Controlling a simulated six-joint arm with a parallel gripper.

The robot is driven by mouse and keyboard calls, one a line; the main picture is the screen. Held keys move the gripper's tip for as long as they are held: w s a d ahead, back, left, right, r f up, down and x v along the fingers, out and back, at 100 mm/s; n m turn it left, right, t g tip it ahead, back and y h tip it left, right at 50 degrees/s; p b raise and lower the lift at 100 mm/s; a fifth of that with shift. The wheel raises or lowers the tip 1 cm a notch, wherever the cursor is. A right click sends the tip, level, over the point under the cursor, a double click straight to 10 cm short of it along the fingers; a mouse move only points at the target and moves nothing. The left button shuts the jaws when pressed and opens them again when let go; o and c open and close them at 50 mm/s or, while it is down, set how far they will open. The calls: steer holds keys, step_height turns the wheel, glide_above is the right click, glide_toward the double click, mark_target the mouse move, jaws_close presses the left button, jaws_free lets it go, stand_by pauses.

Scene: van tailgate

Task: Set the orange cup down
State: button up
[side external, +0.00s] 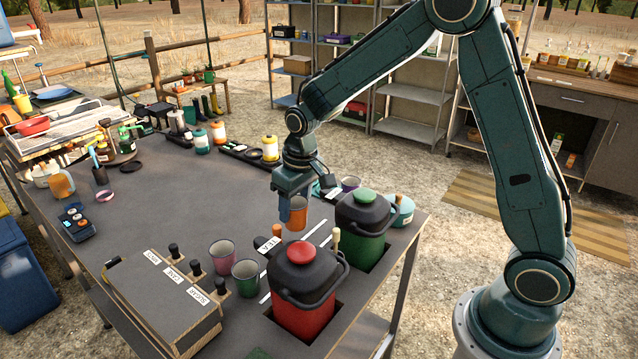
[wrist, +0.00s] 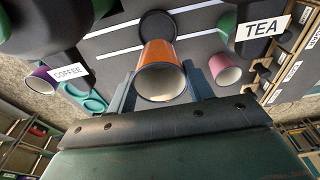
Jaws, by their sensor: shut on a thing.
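The orange cup (side external: 297,213) hangs below my wrist in the side view, held by my gripper (side external: 293,205). In the wrist view the orange cup (wrist: 161,60) sits between my two fingers (wrist: 163,88), its open mouth facing the camera. My gripper is shut on it. A dark round disc (wrist: 158,22) lies on the tabletop just beyond the cup's base in the wrist view. Whether the cup's base touches anything is hard to tell.
A red urn (side external: 303,300) and a green urn (side external: 362,225) stand close by at the table's right end. A pink-purple cup (side external: 222,253), a green cup (side external: 246,276) and a labelled box (side external: 165,310) are nearer the front. The table's middle (side external: 190,205) is clear.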

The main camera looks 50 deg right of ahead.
mark_target(302, 227)
steer(key=shift+f, duration=4.05)
steer(key=shift+f, duration=0.15)
steer(key=o, duration=1)
steer(key=r, duration=0.4)
steer(key=s+r, duration=0.1)
steer(key=r, duration=0.6)
steer(key=shift+s+r, duration=0.3)
steer(key=shift+s, duration=0.05)
steer(key=shift+r, duration=0.3)
steer(key=shift+s, duration=0.1)
